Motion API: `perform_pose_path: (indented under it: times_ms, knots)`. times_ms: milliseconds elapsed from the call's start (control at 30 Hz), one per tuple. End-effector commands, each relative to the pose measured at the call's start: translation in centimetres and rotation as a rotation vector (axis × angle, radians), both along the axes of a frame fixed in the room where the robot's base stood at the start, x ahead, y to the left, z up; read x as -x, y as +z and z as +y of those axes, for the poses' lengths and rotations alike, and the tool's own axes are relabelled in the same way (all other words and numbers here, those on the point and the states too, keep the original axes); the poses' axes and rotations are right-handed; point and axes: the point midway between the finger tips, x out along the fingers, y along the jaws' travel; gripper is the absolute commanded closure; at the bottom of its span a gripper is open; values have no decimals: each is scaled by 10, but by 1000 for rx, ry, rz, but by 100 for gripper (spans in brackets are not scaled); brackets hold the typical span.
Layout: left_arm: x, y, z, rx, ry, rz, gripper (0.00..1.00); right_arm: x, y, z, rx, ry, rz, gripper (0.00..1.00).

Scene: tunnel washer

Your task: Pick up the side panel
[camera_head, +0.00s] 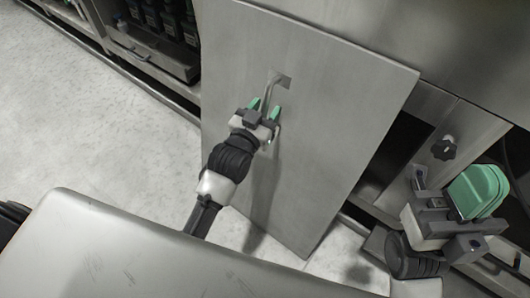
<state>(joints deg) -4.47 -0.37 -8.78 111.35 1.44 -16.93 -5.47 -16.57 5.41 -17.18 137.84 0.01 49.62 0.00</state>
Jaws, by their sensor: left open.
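The side panel (338,120) is a large flat grey metal sheet, standing tilted in the middle of the head view. It has a small bent metal handle (272,84) on its face. My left gripper (265,107) has green fingertips and is open, just below the handle. The fingertips are apart on either side of the handle's lower end. I cannot tell whether they touch it. My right gripper (477,192) is at the right edge of the view, away from the panel. Its green pads overlap from this angle, so its opening is unclear.
Dark bottles (170,22) stand in an open metal cabinet at the upper left. A dark opening and a black knob (443,148) on the machine are right of the panel. Pale speckled floor (80,130) is clear at the left.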

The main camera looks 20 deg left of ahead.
Motion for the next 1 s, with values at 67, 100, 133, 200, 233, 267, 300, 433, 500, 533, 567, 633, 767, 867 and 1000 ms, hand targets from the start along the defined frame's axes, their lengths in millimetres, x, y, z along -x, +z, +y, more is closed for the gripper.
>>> perform_pose_path:
  times_ms: [67,100,133,200,233,267,300,433,500,533,567,633,767,867,1000]
  knots:
    - [0,0,0,0,0,1,53,0,1,0,0,0,0,100]
    - [0,0,0,0,0,1,53,0,1,0,0,0,0,100]
    - [0,0,0,0,0,1,53,0,1,0,0,0,0,100]
    - [0,0,0,0,0,1,60,0,1,0,0,0,0,100]
    - [0,0,0,0,0,1,64,0,1,0,0,0,0,100]
    - [0,0,0,0,0,1,69,0,1,0,0,0,0,100]
    - [0,0,0,0,0,1,75,0,1,0,0,0,0,100]
    - [0,0,0,0,0,1,95,0,1,0,0,0,0,100]
    - [0,0,0,0,0,1,100,0,1,0,0,1,0,100]
    - [0,0,0,0,0,1,100,0,1,0,0,1,0,100]
    - [0,0,0,0,0,1,100,0,1,0,0,1,0,100]
    - [0,0,0,0,0,1,100,0,1,0,0,1,0,100]
    - [0,0,0,0,0,1,100,0,1,0,0,1,0,100]
    - [0,0,0,0,0,1,100,0,1,0,0,1,0,100]
    - [1,0,0,0,0,2,100,0,1,0,0,1,1,100]
